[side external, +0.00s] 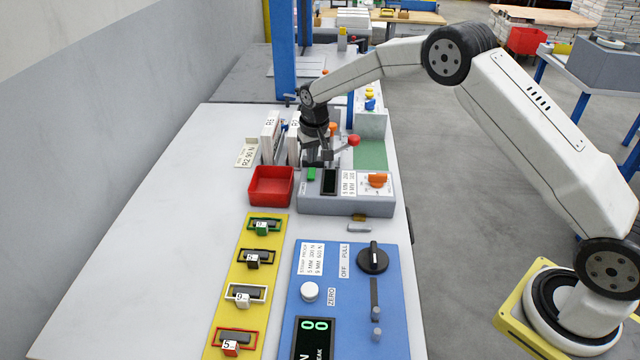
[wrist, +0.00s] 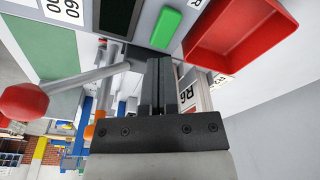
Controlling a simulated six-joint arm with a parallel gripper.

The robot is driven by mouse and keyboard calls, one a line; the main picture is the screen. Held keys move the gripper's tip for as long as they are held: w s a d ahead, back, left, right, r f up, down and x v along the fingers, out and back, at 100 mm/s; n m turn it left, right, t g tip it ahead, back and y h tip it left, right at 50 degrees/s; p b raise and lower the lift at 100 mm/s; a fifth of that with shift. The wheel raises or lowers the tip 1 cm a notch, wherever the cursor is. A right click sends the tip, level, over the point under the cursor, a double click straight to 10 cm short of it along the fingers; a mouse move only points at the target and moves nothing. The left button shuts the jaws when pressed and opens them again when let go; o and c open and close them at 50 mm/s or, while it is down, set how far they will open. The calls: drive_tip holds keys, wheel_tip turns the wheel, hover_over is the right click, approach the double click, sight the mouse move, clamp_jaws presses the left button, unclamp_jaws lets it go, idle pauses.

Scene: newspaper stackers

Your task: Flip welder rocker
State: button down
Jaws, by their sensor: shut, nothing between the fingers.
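The grey welder box (side external: 330,205) sits on the white bench with a dark screen, a label and an orange knob (side external: 377,180) on its top. Its green rocker (side external: 311,174) is at the top left, beside the screen; which side is pressed cannot be told. In the wrist view the green rocker (wrist: 166,27) is just beyond my fingertips. My gripper (side external: 326,161) is shut and empty, low over the back of the welder, close to the rocker. In the wrist view my gripper (wrist: 157,58) points towards the rocker, and I see no clear contact.
A red ball-ended lever (side external: 353,140) rises beside my gripper; its ball (wrist: 24,103) is large in the wrist view. A red tray (side external: 271,185) stands left of the welder. White labelled holders (side external: 270,135) stand behind. A yellow strip (side external: 243,290) and blue panel (side external: 350,260) lie in front.

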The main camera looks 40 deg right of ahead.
sight(314, 170)
drive_tip(key=shift+f, duration=1.3)
idle(1.1)
drive_tip(key=shift+r, duration=3.6)
drive_tip(key=shift+s, duration=0.1)
drive_tip(key=shift+s+r, duration=0.1)
drive_tip(key=shift+s, duration=0.1)
drive_tip(key=s+a+r+n, duration=0.1)
drive_tip(key=s+n, duration=0.2)
drive_tip(key=s, duration=2.8)
drive_tip(key=shift+s+a+r+t, duration=0.2)
drive_tip(key=shift+s+a+t, duration=0.05)
drive_tip(key=shift+s+t, duration=0.15)
